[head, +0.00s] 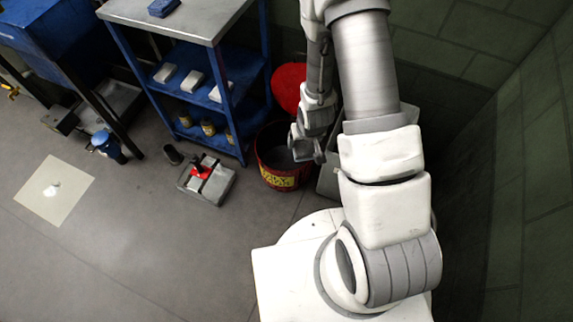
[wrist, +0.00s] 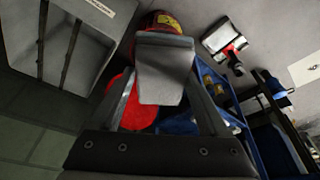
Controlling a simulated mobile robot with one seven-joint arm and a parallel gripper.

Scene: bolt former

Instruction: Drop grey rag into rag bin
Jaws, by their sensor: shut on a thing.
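In the wrist view the grey rag (wrist: 163,70) is a flat grey piece between the fingers of my gripper (wrist: 165,85), which is shut on it. In the head view my gripper (head: 306,150) hangs at the right part of the rag bin's opening; I cannot make out the rag clearly there. The rag bin (head: 284,178) is a round red bin with a dark inside and a yellow label. Its red lid (head: 288,86) stands raised behind it. In the wrist view the bin (wrist: 155,20) is partly hidden behind the rag, and the lid (wrist: 117,100) shows lower left.
A blue shelf cart (head: 205,95) stands left of the bin, with pale blocks and jars on its shelves. A grey case (head: 222,186) with a red item lies on the floor. A grey container (wrist: 70,45) stands beside the bin. The wall is close on the right.

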